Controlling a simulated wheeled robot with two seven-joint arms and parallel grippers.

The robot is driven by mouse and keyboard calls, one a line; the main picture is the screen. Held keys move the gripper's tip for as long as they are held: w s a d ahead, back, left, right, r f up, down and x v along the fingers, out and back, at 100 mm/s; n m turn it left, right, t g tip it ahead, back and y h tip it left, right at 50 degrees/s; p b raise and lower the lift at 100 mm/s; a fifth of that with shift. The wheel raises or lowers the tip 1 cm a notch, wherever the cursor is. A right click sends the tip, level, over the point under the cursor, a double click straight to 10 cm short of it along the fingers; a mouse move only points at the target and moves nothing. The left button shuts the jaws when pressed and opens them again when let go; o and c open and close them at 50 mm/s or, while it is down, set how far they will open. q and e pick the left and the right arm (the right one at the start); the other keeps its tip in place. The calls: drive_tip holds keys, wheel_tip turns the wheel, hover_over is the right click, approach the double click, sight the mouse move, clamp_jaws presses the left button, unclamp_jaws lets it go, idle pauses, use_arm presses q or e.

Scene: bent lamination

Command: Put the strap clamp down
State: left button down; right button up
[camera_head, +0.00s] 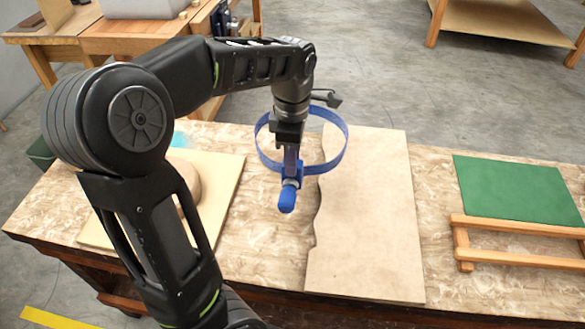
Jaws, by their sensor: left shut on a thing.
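The strap clamp is a blue band loop (337,165) with a blue handle (287,199). It shows at the middle of the head view, over the bench and the left edge of a pale board. My left gripper (290,145) comes down from above and is shut on the strap clamp near its handle. The fingertips are partly hidden by the wrist and the clamp. I cannot tell whether the loop touches the board or hangs above it. My right gripper is not in view.
The pale board (370,220) with a wavy left edge lies on the workbench (255,262). A lighter board with a round wooden piece (187,180) is at left, partly behind my arm. A green sheet (515,188) and a wooden frame (510,225) are at right.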

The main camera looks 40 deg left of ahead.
use_arm(q)
drive_tip(key=shift+f, duration=1.85)
drive_tip(key=shift+f, duration=0.55)
drive_tip(key=c, duration=1.1)
unclamp_jaws()
drive_tip(key=shift+o, duration=0.2)
drive_tip(key=shift+r, duration=0.2)
wheel_tip(320, 180, up, 13)
drive_tip(key=shift+f, duration=0.15)
